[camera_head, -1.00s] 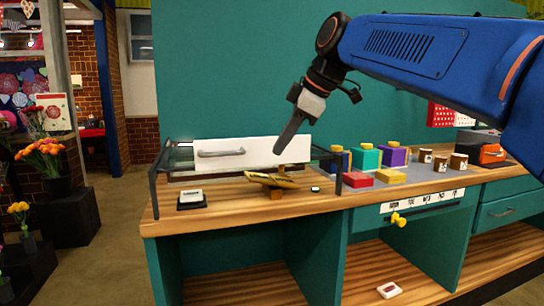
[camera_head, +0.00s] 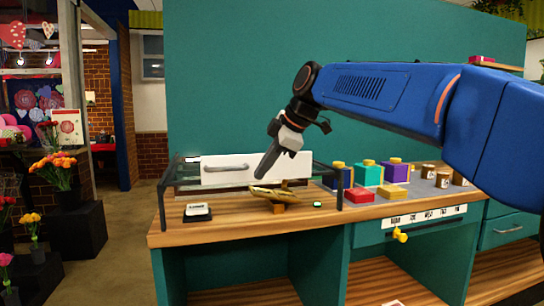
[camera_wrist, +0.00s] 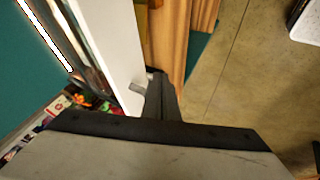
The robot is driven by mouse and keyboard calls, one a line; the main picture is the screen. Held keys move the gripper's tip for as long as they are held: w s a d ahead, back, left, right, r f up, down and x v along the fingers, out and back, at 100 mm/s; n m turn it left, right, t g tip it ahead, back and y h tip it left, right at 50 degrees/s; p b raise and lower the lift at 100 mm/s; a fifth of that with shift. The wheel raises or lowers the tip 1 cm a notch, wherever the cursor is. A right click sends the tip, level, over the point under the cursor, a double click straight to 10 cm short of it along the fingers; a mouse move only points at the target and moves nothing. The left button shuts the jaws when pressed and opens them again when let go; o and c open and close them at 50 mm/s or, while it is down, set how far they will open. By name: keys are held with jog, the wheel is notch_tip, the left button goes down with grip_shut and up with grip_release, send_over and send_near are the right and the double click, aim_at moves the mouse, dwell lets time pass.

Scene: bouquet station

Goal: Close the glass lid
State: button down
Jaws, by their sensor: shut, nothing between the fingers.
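A glass case with dark corner posts (camera_head: 162,205) stands on the left part of the wooden counter. A white panel (camera_head: 300,163) with a grey bar handle (camera_head: 226,167) stands upright at its back. I cannot tell clear glass from open space, so how the lid stands is unclear. My gripper (camera_head: 261,174) points down in front of the panel's right half, fingers together and empty, just above a golden dish on a small scale (camera_head: 276,194). In the wrist view the shut fingers (camera_wrist: 160,90) are close beside the white panel (camera_wrist: 108,45) and its handle (camera_wrist: 137,87).
A small white display (camera_head: 198,211) sits at the counter's left front. Coloured blocks, including a red one (camera_head: 346,194), and brown jars (camera_head: 428,171) stand to the right. A yellow knob (camera_head: 400,236) sticks out from the front. Flowers (camera_head: 54,168) stand on the far left.

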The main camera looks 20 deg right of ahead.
jog(key=shift+w+r, duration=0.1)
jog(key=shift+w, duration=1.8)
jog(key=shift+w, duration=0.1)
jog(key=w, duration=1.9)
jog(key=shift+w, duration=0.85)
jog(key=shift+w+d, duration=0.1)
jog(key=shift+w, duration=0.05)
jog(key=shift+r, duration=0.15)
